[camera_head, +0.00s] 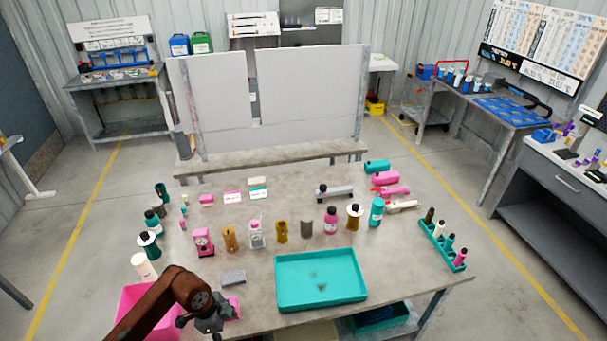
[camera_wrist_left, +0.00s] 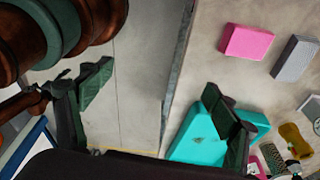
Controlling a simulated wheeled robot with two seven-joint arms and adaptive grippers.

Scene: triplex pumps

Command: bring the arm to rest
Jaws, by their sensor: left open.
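My left arm comes in from the lower left in the head view. Its gripper (camera_head: 208,322) is over the near left edge of the table (camera_head: 400,285), close to a pink block (camera_head: 233,307) and a grey block (camera_head: 233,277). In the left wrist view the two dark fingers of the gripper (camera_wrist_left: 160,110) are spread wide with nothing between them. Floor and the table edge show behind them. The pink block (camera_wrist_left: 246,42) and grey block (camera_wrist_left: 297,58) lie beyond the right finger. My right gripper is not in view.
A pink bin (camera_head: 135,300) stands by the table's left front, partly behind my arm. A teal tray (camera_head: 320,280) lies at the front middle. Several bottles stand across the table, and a teal rack (camera_head: 442,246) is at the right. A white panel (camera_head: 300,90) stands behind.

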